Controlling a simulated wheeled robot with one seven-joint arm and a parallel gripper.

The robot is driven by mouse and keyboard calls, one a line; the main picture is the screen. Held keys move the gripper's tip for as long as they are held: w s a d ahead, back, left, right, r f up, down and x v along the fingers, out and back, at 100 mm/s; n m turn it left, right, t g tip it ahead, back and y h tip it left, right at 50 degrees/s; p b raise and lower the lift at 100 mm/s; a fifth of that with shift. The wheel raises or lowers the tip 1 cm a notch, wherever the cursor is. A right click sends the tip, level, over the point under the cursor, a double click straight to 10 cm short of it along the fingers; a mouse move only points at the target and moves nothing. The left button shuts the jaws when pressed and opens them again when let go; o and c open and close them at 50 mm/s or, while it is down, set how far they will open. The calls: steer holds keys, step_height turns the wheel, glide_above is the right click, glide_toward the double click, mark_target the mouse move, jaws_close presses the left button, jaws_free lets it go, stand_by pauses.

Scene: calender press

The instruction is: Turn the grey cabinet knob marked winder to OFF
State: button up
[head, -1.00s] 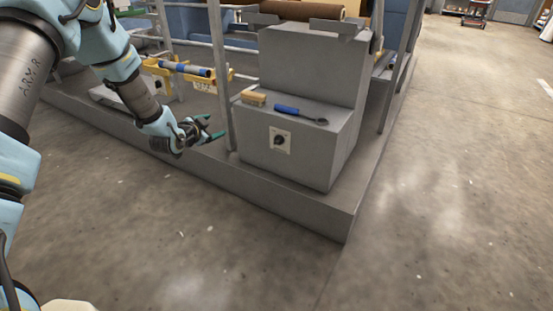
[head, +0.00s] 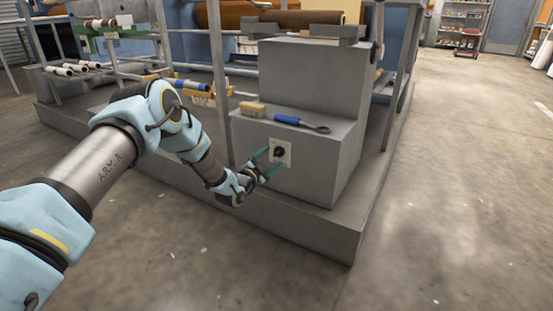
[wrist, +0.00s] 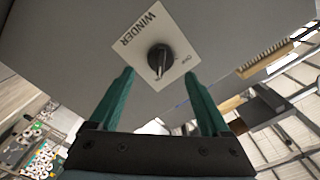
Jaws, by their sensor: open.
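The black winder knob (head: 279,152) sits on a pale square plate (head: 288,161) on the front face of the grey cabinet (head: 310,170). In the wrist view the knob (wrist: 160,60) shows between the fingertips, and its plate (wrist: 135,52) reads WINDER. The knob's bar lies roughly up and down in that picture; the smaller marking beside it is too small to read surely. My gripper (head: 268,165) is open, its green fingers (wrist: 159,74) pointing at the plate, one on each side of the knob.
A wooden brush (head: 252,109) and a blue-handled wrench (head: 300,123) lie on the cabinet's ledge above the knob. A grey upright post (head: 218,90) stands just left of the cabinet. The floor in front is clear.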

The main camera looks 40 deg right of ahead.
mark_target(277, 153)
steer(key=shift+b+x, duration=0.4)
steer(key=shift+x, duration=1.45)
steer(key=shift+c, duration=0.4)
jaws_close()
